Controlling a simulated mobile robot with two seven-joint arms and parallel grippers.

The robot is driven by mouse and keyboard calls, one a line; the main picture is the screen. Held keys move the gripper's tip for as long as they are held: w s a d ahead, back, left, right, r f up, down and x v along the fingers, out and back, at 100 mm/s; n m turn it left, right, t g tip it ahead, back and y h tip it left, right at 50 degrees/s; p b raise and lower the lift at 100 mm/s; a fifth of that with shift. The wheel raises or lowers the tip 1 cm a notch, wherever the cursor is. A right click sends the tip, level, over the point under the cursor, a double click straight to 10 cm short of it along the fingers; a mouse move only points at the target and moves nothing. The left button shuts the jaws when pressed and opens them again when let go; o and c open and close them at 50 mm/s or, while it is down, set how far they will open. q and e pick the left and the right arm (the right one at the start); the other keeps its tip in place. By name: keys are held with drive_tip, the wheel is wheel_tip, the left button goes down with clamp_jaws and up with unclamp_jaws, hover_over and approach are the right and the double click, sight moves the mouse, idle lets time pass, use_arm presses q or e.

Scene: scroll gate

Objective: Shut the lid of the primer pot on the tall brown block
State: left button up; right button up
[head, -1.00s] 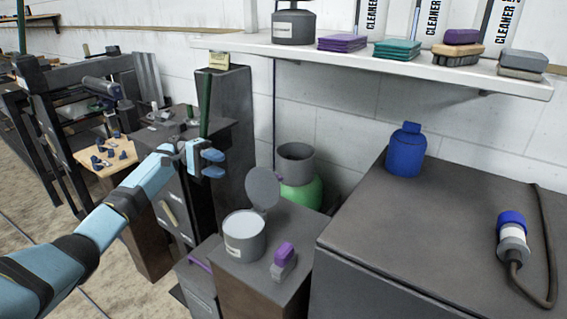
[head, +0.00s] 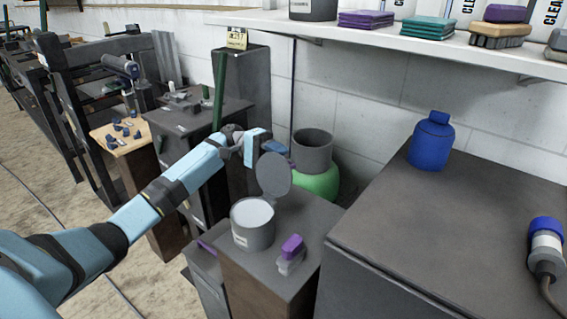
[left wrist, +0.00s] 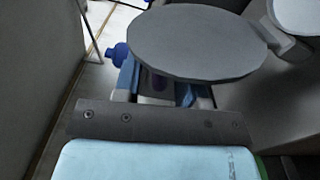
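The primer pot (head: 252,225) is a grey can standing on the tall brown block (head: 262,283). Its round grey lid (head: 274,175) stands raised, tilted up at the pot's back edge. My left gripper (head: 272,147) is behind the lid's upper part, which hides some of its fingers. In the left wrist view the lid (left wrist: 195,45) covers the fingertips, and the blue fingers (left wrist: 158,82) show below it, set apart with nothing visible held. Whether they touch the lid cannot be told. The pot's pale inside (left wrist: 298,14) shows at the upper right. My right gripper is not in view.
A grey and purple brush (head: 291,254) lies beside the pot on the block. A green bottle-like vessel (head: 319,183) with a grey top stands behind. A dark cabinet (head: 420,235) with a blue bottle (head: 432,142) is at right. A green post (head: 219,90) rises left of the gripper.

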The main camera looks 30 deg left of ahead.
use_arm(q)
drive_tip(key=shift+d, duration=0.85)
drive_tip(key=shift+c, duration=0.5)
clamp_jaws()
drive_tip(key=shift+s, duration=0.1)
drive_tip(key=shift+d, duration=0.1)
